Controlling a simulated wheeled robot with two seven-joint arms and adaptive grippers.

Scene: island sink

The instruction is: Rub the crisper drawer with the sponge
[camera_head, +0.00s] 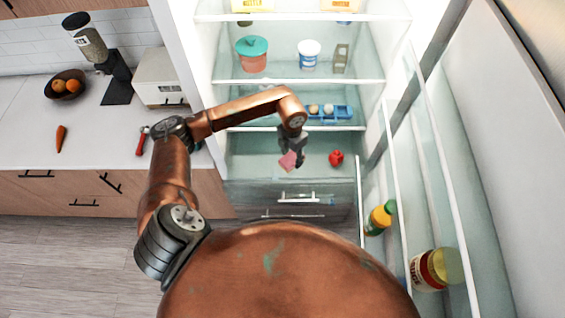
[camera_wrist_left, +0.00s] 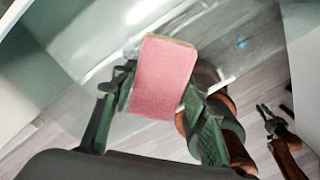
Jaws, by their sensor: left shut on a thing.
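My left gripper (camera_head: 291,154) is inside the open fridge, just above the lowest shelf area. It is shut on a pink sponge (camera_head: 287,162). In the left wrist view, the sponge (camera_wrist_left: 162,78) sits between the two fingers of the left gripper (camera_wrist_left: 152,112), its broad pink face showing and a thin yellowish edge at the top. The crisper drawer (camera_head: 260,194) is at the bottom of the fridge, below the gripper, with a pale bar handle. I cannot tell whether the sponge touches any surface. My right gripper (camera_wrist_left: 269,122) shows small at the right of the wrist view; its jaw state is unclear.
A red apple or pepper (camera_head: 336,157) lies right of the sponge. An egg holder (camera_head: 330,112) is on the shelf above. The open fridge door at right holds a bottle (camera_head: 380,218) and a jar (camera_head: 436,268). A counter (camera_head: 95,137) with a carrot (camera_head: 60,138) is at left.

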